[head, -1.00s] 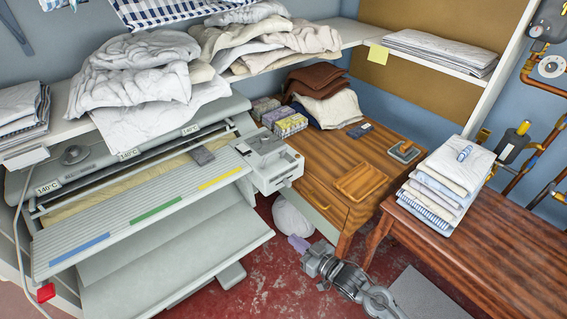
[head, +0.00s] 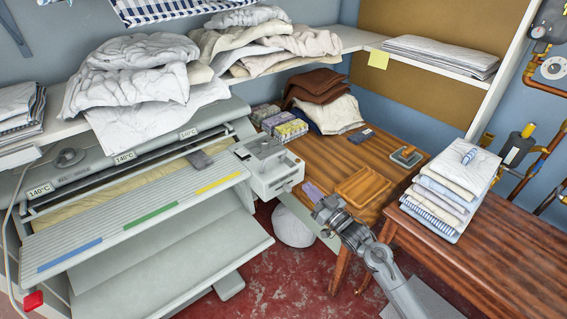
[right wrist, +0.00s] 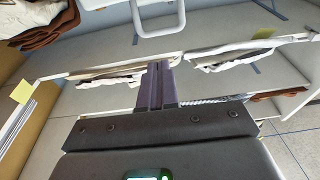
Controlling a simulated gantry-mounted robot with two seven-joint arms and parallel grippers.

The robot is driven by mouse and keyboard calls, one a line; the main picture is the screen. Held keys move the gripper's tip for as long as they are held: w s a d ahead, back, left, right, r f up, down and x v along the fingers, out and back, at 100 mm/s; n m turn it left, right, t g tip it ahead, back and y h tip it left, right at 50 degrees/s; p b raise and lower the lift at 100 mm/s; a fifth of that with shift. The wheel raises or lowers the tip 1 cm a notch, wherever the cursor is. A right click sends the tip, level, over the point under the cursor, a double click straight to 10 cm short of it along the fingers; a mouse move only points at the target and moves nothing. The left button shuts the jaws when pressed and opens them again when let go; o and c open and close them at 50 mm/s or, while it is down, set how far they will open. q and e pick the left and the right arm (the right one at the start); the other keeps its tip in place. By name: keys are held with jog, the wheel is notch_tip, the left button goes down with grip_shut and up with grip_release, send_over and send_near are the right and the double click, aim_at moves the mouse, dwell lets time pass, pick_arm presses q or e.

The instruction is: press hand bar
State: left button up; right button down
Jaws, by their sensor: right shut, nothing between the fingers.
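The rotary ironer (head: 140,215) stands at the left in the head view, with a ribbed feed board marked by blue, green and yellow strips. A long bar (head: 110,178) runs along the roller behind this board; I cannot tell for certain that it is the hand bar. A grey control box (head: 270,175) is at the ironer's right end. My right gripper (head: 312,191) is shut and empty, just right of this box, before the wooden cabinet. Its lilac fingers show together in the right wrist view (right wrist: 159,85). My left gripper is out of view.
A wooden cabinet (head: 370,150) holds boxes, folded cloths and a wooden tray. A brown table (head: 490,240) at the right carries a linen stack (head: 450,190). Crumpled linen (head: 135,75) lies on the shelf above the ironer. Red floor is open between them.

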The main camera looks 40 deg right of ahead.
jog(key=w+r, duration=0.2)
jog(key=w, duration=1.1)
jog(key=shift+w+r, duration=0.3)
jog(key=shift+w, duration=0.05)
jog(key=shift+r+p, duration=0.15)
jog(key=shift+p, duration=0.15)
